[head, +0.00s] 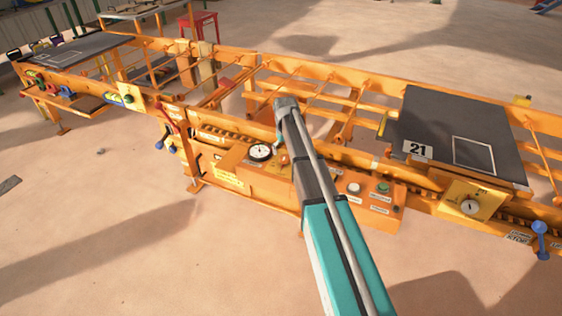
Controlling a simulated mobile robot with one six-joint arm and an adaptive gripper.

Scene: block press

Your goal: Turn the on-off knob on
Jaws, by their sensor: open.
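The on-off knob (470,207) appears to be the round pale dial on a yellow plate at the right of the orange machine. A dark mark shows on its face, and the lettering around it is too small to read. My arm reaches up from the lower right over the machine's middle. My gripper (282,134) is at its far end, mostly hidden by the wrist, well to the left of the knob and apart from it. It is open, with nothing seen in it.
A control box with a round gauge (260,152), a white button (354,188) and a green button (383,188) lies under my arm. A dark plate marked 21 (455,128) rests on the rails. A blue handle (540,228) stands at far right. The sandy floor in front is clear.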

